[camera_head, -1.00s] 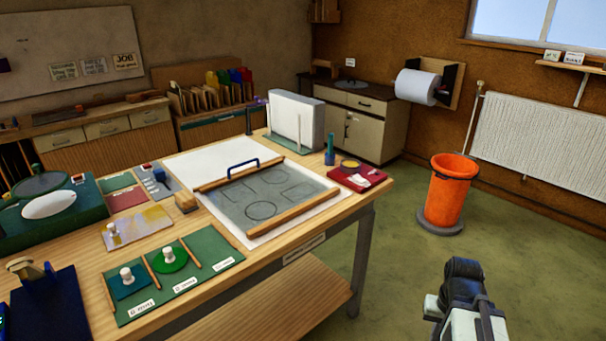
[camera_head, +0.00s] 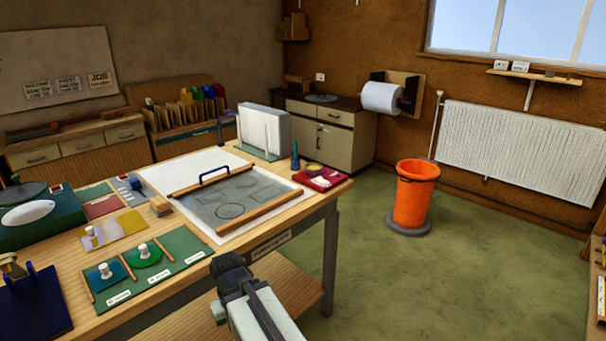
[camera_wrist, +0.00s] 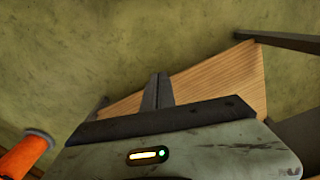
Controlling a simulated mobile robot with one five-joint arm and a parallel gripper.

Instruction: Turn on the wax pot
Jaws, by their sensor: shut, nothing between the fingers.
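No object that I can surely name as the wax pot shows. My gripper (camera_head: 228,262) is low in the middle of the head view, in front of the bench's near edge and apart from these things. In the wrist view its fingers (camera_wrist: 157,92) are together and empty, over the floor and a wooden board.
The workbench (camera_head: 185,283) holds a leaded panel (camera_head: 232,199), green trays (camera_head: 150,262) and a dark green machine (camera_head: 45,228). An orange bin (camera_head: 413,195) stands on the open green floor to the right. A wooden shelf edge (camera_head: 598,290) shows at far right.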

